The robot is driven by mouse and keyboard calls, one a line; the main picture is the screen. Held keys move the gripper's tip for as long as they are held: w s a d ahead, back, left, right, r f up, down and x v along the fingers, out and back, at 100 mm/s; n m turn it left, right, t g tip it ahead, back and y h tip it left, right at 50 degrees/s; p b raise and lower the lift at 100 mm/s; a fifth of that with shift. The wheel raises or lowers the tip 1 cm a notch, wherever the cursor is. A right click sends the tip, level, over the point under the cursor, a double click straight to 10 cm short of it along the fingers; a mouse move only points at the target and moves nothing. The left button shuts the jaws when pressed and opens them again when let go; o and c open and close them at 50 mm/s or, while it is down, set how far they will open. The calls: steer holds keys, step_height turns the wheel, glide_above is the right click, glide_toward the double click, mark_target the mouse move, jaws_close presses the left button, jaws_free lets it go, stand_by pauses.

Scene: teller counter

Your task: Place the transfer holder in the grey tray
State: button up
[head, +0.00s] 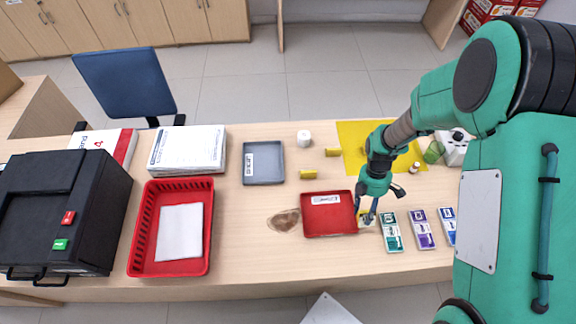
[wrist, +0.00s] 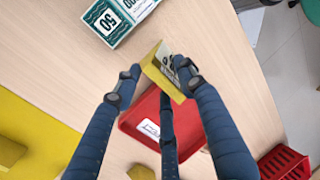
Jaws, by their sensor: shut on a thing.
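My gripper (head: 369,216) is low over the counter, just right of the red tray (head: 328,222). In the wrist view my gripper (wrist: 160,80) is shut on a small yellow holder (wrist: 158,58) with a pale label and dark marks; the wording cannot be read. In the head view the held holder is mostly hidden by the fingers. Two other yellow holders, one near the grey tray (head: 309,174) and one by the yellow mat (head: 332,152), stand on the counter. Which is the transfer holder cannot be told. The grey tray (head: 264,178), labelled and empty, lies left of them.
Banknote bundles (head: 392,231) lie right of my gripper. A yellow mat (head: 352,135) is behind it, with a white device (head: 452,150) at right. A red basket (head: 170,270), paper stack (head: 187,150) and black machine (head: 60,210) fill the left.

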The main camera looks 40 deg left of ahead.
mark_target(265, 163)
steer(key=s+a+m+b, duration=0.1)
steer(key=s+a+m, duration=0.1)
steer(key=a, duration=0.3)
steer(key=s+a+m+y+b, duration=0.1)
steer(key=a+m, duration=0.3)
steer(key=a, duration=0.1)
steer(key=s+a+m+g+y, duration=0.1)
steer(key=s+a+m, duration=0.1)
steer(key=a, duration=0.3)
steer(key=shift+s+a+f+m+b, duration=0.3)
steer(key=shift+a+m+b, duration=0.1)
steer(key=shift+m, duration=0.2)
steer(key=s+a+m+y, duration=0.1)
steer(key=s+a+m, duration=0.1)
steer(key=a+m, duration=0.1)
steer(key=s+a+r+m+y+b, duration=0.1)
steer(key=s+a+m, duration=0.2)
steer(key=a, duration=0.3)
steer(key=s+a+m+t+b, duration=0.1)
steer(key=s+a+m, duration=0.1)
steer(key=a+m, duration=0.1)
steer(key=shift+s+a+r+y, duration=0.1)
steer(key=shift+a+y, duration=0.1)
steer(key=shift+a, duration=0.25)
steer(key=shift+s+a+r+y, duration=0.1)
steer(key=shift+a+y, duration=0.1)
steer(key=shift+a, duration=0.2)
steer(key=shift+w+a, duration=0.1)
